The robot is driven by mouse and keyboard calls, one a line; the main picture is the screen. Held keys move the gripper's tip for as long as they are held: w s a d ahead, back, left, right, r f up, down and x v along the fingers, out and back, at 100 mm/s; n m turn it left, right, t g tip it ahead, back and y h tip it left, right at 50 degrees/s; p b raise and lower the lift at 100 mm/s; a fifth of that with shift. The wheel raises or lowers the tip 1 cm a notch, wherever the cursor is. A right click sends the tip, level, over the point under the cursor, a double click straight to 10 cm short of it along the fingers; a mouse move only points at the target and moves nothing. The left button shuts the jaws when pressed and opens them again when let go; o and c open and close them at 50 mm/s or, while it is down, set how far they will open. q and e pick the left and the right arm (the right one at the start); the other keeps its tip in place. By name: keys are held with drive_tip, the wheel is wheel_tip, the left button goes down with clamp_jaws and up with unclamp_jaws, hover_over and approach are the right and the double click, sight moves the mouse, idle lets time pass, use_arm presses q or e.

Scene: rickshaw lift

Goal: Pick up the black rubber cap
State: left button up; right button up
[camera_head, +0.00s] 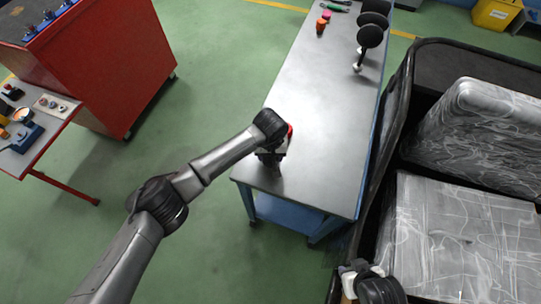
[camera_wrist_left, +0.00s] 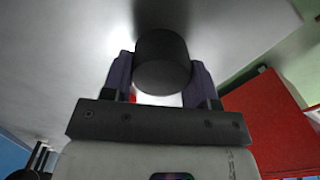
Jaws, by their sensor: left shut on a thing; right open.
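The black rubber cap (camera_wrist_left: 162,62) is a dark, short cylinder in the left wrist view, between the two fingers of my left gripper (camera_wrist_left: 160,85). The fingers are shut on its sides. In the head view my left gripper (camera_head: 274,166) is over the near left end of the grey metal table (camera_head: 318,110); my own wrist hides much of it, and I cannot make out the cap clearly. My right gripper (camera_head: 347,272) is at the bottom right by the black cart, empty as far as I see; its fingertips are hardly visible.
Black round-headed items (camera_head: 370,38) stand along the table's far right side. Small orange and pink pieces (camera_head: 321,26) lie at its far left. A black-rimmed cart (camera_head: 380,150) with wrapped boxes (camera_head: 455,235) is on the right. A red cabinet (camera_head: 110,75) stands left. The table's middle is clear.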

use_arm(q)
drive_tip(key=r, duration=0.3)
drive_tip(key=shift+s+d+r, duration=0.15)
drive_tip(key=shift+d+r, duration=0.1)
drive_tip(key=shift+d, duration=0.05)
drive_tip(key=s+d+r+m, duration=0.2)
drive_tip(key=s+d+r, duration=0.75)
drive_tip(key=s, duration=0.25)
drive_tip(key=w+a+r+n, duration=0.1)
drive_tip(key=a+r, duration=0.3)
drive_tip(key=a, duration=0.6)
drive_tip(key=w+a+r, duration=0.2)
drive_tip(key=a+r, duration=0.3)
drive_tip(key=a, duration=0.5)
drive_tip(key=w+a+r+n, duration=0.1)
drive_tip(key=a+r, duration=0.3)
drive_tip(key=a, duration=0.6)
drive_tip(key=s+r+p, duration=0.2)
drive_tip(key=r+p, duration=0.9)
drive_tip(key=p, duration=0.1)
drive_tip(key=s+r+p, duration=0.3)
drive_tip(key=r+p, duration=0.7)
drive_tip(key=p, duration=0.2)
drive_tip(key=s+r+p, duration=0.3)
drive_tip(key=r+p, duration=0.8)
drive_tip(key=p, duration=0.1)
drive_tip(key=shift+s+r, duration=0.25)
drive_tip(key=shift+r, duration=0.05)
